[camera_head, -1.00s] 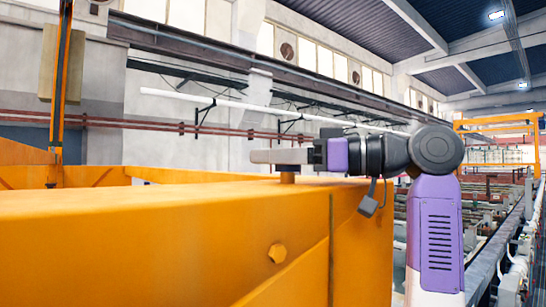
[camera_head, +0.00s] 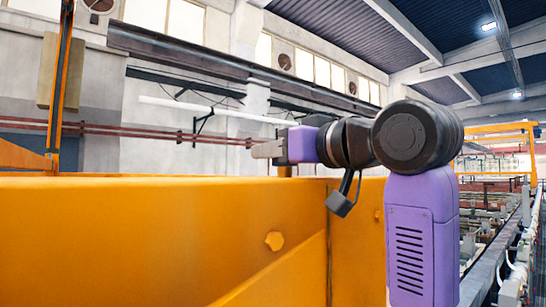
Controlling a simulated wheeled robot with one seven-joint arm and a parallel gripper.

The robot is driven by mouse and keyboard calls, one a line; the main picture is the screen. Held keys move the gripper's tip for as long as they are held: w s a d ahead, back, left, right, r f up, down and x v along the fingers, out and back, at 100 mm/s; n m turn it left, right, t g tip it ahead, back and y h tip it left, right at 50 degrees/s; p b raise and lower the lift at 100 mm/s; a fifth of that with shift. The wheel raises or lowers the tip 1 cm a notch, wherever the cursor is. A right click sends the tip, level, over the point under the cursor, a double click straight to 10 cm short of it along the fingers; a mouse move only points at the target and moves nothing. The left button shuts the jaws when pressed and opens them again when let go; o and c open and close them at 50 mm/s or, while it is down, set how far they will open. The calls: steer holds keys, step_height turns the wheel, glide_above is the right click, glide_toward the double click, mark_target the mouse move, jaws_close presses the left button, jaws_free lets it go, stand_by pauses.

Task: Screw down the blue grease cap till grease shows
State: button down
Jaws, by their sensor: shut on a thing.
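No blue shows anywhere, so I cannot see the grease cap itself. An orange post (camera_head: 284,171) stands up from the top of the large orange beam (camera_head: 130,230). My gripper (camera_head: 264,150) is level, pointing left, with its pale fingers right at the top of this post. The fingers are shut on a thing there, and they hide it. The cap's colour and thread, and any grease, cannot be made out from this side.
An upright orange post (camera_head: 58,85) stands at the left. Rows of plating equipment (camera_head: 495,215) run back at the right.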

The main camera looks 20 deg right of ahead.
steer(key=shift+d+r+m+t+h, duration=0.15)
steer(key=shift+m+h, duration=0.4)
steer(key=shift+h, duration=0.3)
steer(key=shift+d+f+m+t+h, duration=0.15)
steer(key=shift+m+h, duration=0.4)
steer(key=shift+h, duration=0.3)
steer(key=shift+r, duration=0.1)
steer(key=c, duration=0.9)
jaws_free()
steer(key=shift+o, duration=0.2)
steer(key=s+b, duration=0.1)
steer(key=s, duration=0.1)
steer(key=s+b, duration=0.1)
steer(key=s, duration=0.2)
steer(key=s+b, duration=0.1)
steer(key=s, duration=0.1)
steer(key=shift+s+d, duration=0.25)
steer(key=shift+s, duration=0.05)
